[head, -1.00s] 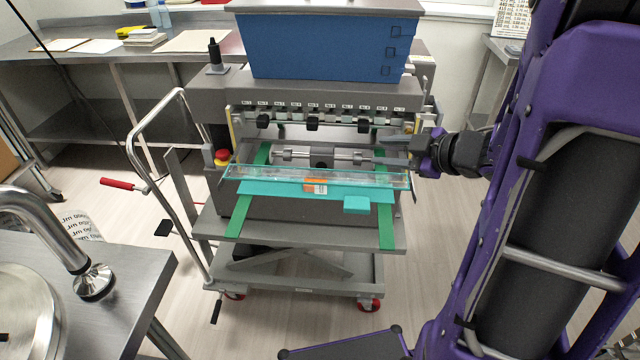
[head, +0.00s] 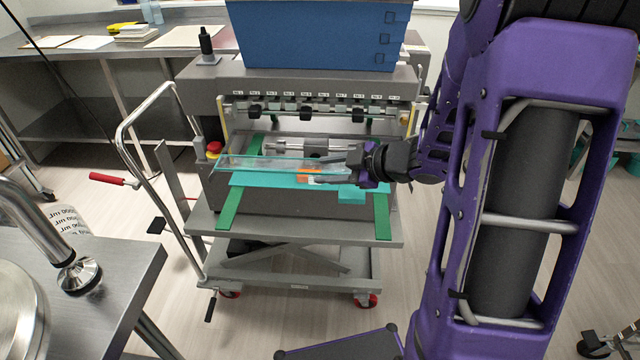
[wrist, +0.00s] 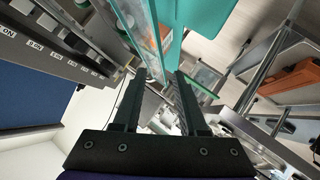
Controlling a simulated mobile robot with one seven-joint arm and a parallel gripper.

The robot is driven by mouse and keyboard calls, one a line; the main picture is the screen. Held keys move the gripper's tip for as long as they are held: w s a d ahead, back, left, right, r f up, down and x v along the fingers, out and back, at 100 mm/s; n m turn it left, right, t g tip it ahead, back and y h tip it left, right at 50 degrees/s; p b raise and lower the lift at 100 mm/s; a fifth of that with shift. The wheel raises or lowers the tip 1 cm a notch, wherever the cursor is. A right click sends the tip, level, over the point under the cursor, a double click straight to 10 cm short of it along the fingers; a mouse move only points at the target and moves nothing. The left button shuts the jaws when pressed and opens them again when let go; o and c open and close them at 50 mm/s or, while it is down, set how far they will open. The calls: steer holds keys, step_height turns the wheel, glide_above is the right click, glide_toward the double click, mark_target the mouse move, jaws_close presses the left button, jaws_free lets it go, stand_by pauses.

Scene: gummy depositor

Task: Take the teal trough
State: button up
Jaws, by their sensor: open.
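The teal trough (head: 262,163) is long and see-through with teal edges. It lies across the front of the depositor, above a flat teal sheet (head: 250,180), with an orange-and-white label (head: 309,175) near its middle. My gripper (head: 335,168) is in front of its right half and hides that part. In the wrist view, the trough (wrist: 158,30) runs up from just beyond the fingertips of my open gripper (wrist: 160,74). Its near end lies roughly in line with the gap between the fingers. I cannot tell whether they touch it.
The grey depositor (head: 330,90) with a blue hopper (head: 318,35) stands behind the trough. Green strips (head: 382,215) lie under the teal sheet on a wheeled lift cart (head: 310,228). A steel table (head: 105,265) stands at the near left. Floor in front is clear.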

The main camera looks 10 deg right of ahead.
mark_target(307, 173)
steer(key=b+x, duration=0.1)
steer(key=x, duration=0.3)
steer(key=shift+w+f, duration=0.1)
steer(key=shift+f, duration=0.25)
steer(key=shift+w+a+f+b, duration=0.1)
steer(key=shift+w+a+b, duration=0.1)
steer(key=shift+w+b, duration=0.1)
jaws_close()
stand_by(0.9)
